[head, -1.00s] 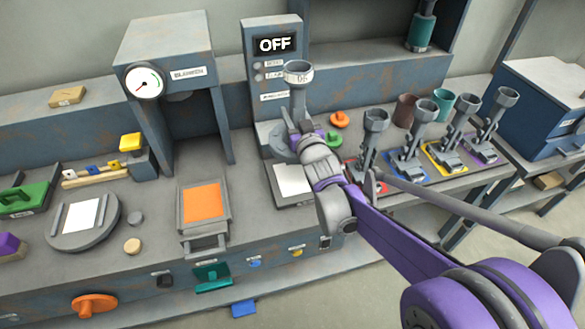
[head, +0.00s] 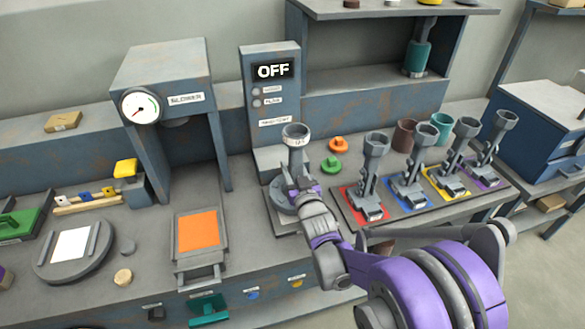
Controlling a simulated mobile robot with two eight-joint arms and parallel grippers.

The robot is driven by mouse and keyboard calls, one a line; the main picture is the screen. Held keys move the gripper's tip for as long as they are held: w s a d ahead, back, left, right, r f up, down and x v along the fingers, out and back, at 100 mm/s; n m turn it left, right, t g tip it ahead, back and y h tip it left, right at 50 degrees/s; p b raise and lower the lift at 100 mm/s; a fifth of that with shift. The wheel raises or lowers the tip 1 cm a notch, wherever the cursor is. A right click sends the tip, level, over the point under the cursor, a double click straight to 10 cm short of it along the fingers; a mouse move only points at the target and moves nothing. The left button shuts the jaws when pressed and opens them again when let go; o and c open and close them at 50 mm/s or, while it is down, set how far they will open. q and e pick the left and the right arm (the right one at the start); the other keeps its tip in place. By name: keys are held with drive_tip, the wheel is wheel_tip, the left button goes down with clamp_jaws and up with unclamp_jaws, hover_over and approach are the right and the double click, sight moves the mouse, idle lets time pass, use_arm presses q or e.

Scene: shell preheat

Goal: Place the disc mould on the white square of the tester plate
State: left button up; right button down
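A grey mould with a round disc base (head: 281,198), an upright stem and a labelled cup (head: 295,134) on top is upright in front of the machine whose display reads OFF (head: 272,70). My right gripper (head: 297,188) is at its lower stem and appears shut on it; the fingertips are partly hidden. A plate (head: 283,226) lies below the disc base. Its white square is hidden behind the mould and my arm. I cannot tell whether the disc touches the plate. My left gripper is not in view.
Several similar moulds stand on coloured squares in a rack (head: 345,212) at right. A gauge press (head: 160,75), an orange-topped plate (head: 198,232) and a round plate with another white square (head: 73,244) are left.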

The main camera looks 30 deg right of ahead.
drive_tip(key=shift+f, duration=0.15)
drive_tip(key=shift+c, duration=2.2)
unclamp_jaws()
drive_tip(key=shift+r, duration=0.25)
drive_tip(key=v, duration=1.2)
drive_tip(key=s+a+f+n+g+y, duration=0.1)
drive_tip(key=s+a+f+g+y, duration=0.1)
drive_tip(key=s+a+f+g, duration=0.3)
drive_tip(key=s+a+f+n+g+y, duration=0.1)
drive_tip(key=s+a+f+g, duration=0.4)
drive_tip(key=s, duration=0.9)
drive_tip(key=shift+a+f+n+g+y, duration=0.4)
drive_tip(key=shift+a+g+y, duration=0.3)
drive_tip(key=shift+a+g, duration=0.45)
drive_tip(key=shift+s, duration=0.1)
